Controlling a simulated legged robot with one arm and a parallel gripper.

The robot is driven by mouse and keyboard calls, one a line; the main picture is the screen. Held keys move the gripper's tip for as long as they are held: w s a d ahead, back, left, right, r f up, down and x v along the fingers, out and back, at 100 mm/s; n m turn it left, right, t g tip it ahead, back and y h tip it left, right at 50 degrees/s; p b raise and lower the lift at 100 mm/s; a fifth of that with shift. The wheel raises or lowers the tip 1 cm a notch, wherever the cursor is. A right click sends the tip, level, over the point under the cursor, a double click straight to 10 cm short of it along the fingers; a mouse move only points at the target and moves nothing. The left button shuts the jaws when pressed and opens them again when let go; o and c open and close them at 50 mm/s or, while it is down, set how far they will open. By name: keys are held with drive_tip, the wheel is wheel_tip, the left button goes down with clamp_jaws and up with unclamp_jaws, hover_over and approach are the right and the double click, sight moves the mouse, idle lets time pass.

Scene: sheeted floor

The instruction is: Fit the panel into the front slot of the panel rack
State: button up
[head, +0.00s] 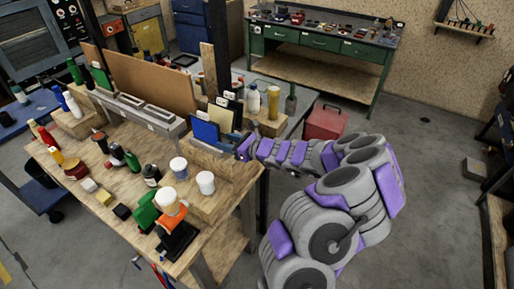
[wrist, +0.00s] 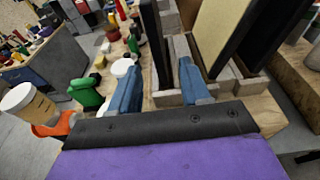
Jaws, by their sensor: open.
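The panel rack (head: 212,157) is a low slotted wooden block at the workbench's right end; its base shows in the wrist view (wrist: 170,98). A blue panel (head: 205,131) stands upright at its front, with a cream panel (head: 221,118) and dark panels behind. My gripper (head: 243,151) is at the rack's right end. In the wrist view my gripper (wrist: 157,66) is open, its two blue fingers apart. A dark panel edge (wrist: 153,40) stands between them with visible gaps. The cream panel (wrist: 214,35) is right of the fingers. How deep the panel sits is not clear.
Bottles (head: 253,101) stand behind the rack. A red toolbox (head: 325,122) is on the floor behind; the floor to the right is open.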

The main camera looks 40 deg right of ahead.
drive_tip(key=p+v, duration=0.1)
drive_tip(key=v, duration=1.2)
drive_tip(key=shift+p, duration=0.3)
